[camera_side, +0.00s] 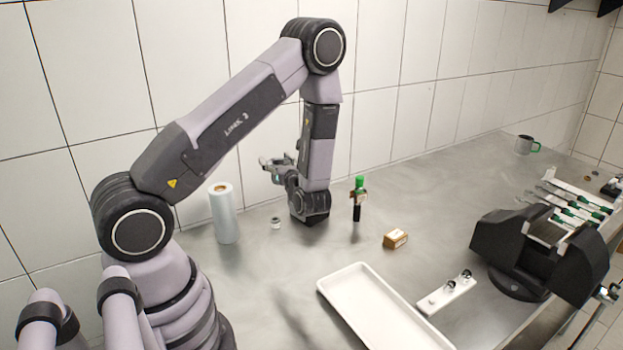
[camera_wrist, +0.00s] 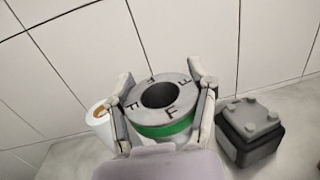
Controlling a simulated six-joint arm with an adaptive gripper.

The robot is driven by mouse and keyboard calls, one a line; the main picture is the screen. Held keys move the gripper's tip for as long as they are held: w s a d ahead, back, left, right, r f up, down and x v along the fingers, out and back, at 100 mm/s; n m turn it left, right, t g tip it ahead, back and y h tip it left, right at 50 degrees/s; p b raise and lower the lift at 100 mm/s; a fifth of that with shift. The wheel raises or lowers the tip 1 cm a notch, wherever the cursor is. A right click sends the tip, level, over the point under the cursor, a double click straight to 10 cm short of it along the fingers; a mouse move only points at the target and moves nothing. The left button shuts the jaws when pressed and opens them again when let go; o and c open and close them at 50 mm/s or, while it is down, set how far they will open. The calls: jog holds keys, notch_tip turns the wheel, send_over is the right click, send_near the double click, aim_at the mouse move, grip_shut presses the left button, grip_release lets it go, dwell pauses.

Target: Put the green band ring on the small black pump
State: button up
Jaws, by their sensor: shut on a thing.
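The green band ring (camera_wrist: 168,115) is a grey ring with a dark round hole, F marks on its top face and a green band around its side. In the wrist view, my gripper (camera_wrist: 161,90) is shut on it, one finger on each side. In the side view, my gripper (camera_side: 272,165) is raised above the table near the back wall, with the ring hard to make out. A black block (camera_wrist: 250,130) with several rounded grey bumps on top shows at right in the wrist view, apart from the ring. I cannot tell whether it is the small black pump.
A white roll (camera_side: 223,212) and a small grey piece (camera_side: 276,223) stand near my gripper.

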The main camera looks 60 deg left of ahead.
jog(key=shift+n+g, duration=0.5)
jog(key=shift+g, duration=0.3)
jog(key=w+a+f, duration=0.1)
jog(key=w+a, duration=0.1)
jog(key=w, duration=0.1)
jog(key=w+a+f, duration=0.2)
jog(key=w+a, duration=0.1)
jog(key=w, duration=0.1)
jog(key=w+a+f, duration=0.1)
jog(key=w+a, duration=0.1)
jog(key=w, duration=0.2)
jog(key=shift+w+a+f, duration=0.15)
jog(key=shift+a+f, duration=0.1)
jog(key=shift+f, duration=0.15)
jog(key=shift+w+a+f, duration=0.25)
jog(key=shift+w+f, duration=0.15)
jog(key=shift+f, duration=0.15)
jog(key=shift+w+a+f, duration=0.1)
jog(key=shift+w+f, duration=0.05)
jog(key=shift+f, duration=1.55)
jog(key=shift+f, duration=0.2)
jog(key=o, duration=1.2)
